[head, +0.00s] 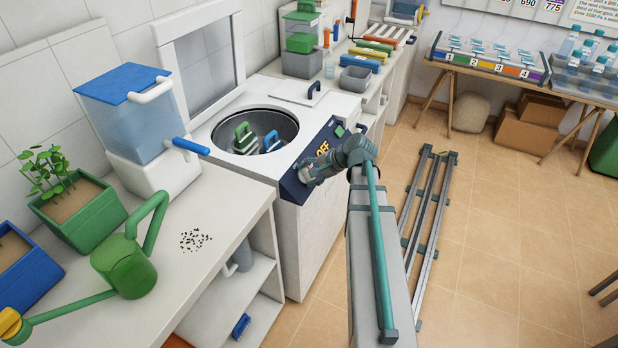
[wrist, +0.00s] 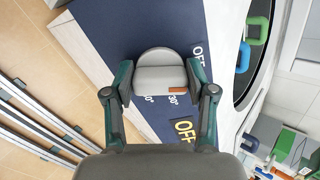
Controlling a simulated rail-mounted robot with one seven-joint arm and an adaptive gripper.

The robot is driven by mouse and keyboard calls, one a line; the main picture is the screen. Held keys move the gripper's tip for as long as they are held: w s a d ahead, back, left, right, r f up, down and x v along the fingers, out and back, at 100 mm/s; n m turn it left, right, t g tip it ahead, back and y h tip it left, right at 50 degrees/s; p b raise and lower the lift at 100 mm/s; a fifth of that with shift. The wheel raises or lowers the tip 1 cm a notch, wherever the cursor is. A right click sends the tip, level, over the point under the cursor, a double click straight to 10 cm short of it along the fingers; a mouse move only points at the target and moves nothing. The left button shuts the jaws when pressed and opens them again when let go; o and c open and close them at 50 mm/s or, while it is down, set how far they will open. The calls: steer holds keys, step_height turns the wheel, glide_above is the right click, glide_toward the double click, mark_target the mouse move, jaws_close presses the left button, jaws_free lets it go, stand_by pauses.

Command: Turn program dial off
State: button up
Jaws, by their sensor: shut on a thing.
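The program dial (wrist: 160,76) is a round light-grey knob with an orange mark on the dark blue control panel (wrist: 110,25) of a white top-opening machine. In the wrist view its orange mark is at the lower right, near a "30°" label; a white "OFF" label is further up right and a yellow "OFF" is below. My gripper (wrist: 163,76) is shut on the dial, with one finger on each side. In the head view my gripper (head: 312,173) is at the front panel (head: 328,138) and hides the dial.
The machine's open round drum (head: 257,118) holds green and blue handled items. A white counter (head: 205,262) on the left bears a green watering can (head: 128,265) and a water dispenser (head: 135,100). Floor rails (head: 425,220) run to the right; the tiled floor beyond is mostly clear.

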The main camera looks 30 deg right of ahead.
steer(key=shift+f+n+b, duration=0.1)
steer(key=shift+n+b, duration=0.75)
steer(key=shift+n, duration=0.75)
steer(key=o, duration=1.2)
steer(key=shift+s, duration=0.1)
steer(key=shift+c, duration=0.2)
steer(key=v, duration=1.2)
steer(key=shift+d, duration=0.15)
